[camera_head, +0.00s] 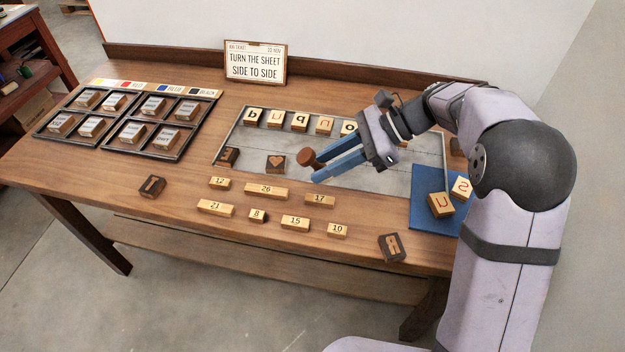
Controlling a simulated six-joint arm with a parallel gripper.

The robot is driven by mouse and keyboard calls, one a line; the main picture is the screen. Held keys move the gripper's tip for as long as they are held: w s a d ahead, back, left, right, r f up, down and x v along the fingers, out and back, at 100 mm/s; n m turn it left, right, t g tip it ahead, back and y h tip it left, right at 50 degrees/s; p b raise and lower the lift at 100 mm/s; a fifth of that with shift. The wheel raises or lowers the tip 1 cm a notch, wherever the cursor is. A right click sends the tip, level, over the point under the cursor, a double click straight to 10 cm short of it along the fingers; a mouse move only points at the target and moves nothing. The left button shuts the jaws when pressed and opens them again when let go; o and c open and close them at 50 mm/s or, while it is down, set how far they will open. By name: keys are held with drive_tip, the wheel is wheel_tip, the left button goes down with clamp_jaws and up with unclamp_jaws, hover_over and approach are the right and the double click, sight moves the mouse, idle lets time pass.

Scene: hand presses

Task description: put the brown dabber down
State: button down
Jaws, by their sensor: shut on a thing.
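The brown dabber (312,162) has a broad, round, flat end at its upper left and a narrower body below. My gripper (318,167) is shut on it, with blue fingers on either side. It is held over the front part of the grey tray (402,183), just right of a dark block with a heart (275,164). The dabber looks tilted. I cannot tell how high its lower end is above the surface, as the fingers hide part of it.
Letter blocks (300,121) stand along the tray's back. Numbered blocks (266,191) lie in front. A blue mat (424,221) with two letter blocks is at right. A dark rack (183,143) of blocks is at left. A sign (256,63) stands behind. Bare wood (190,182) shows front left.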

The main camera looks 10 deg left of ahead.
drive_tip(key=w+a+r+m+t+y+b, duration=0.1)
drive_tip(key=w+a+m+t+y+b, duration=0.1)
drive_tip(key=w+m+t+y+b, duration=0.25)
drive_tip(key=w+a+r+m+t+y+b, duration=0.1)
drive_tip(key=w+a+r+m+t+b, duration=0.1)
drive_tip(key=w+m+t, duration=0.35)
drive_tip(key=shift+n+t, duration=0.6)
drive_tip(key=shift+t, duration=0.2)
drive_tip(key=shift+w+d+f, duration=0.1)
drive_tip(key=shift+f, duration=3.55)
drive_tip(key=shift+w+d+f, duration=0.1)
drive_tip(key=shift+f, duration=3.5)
drive_tip(key=shift+f, duration=0.1)
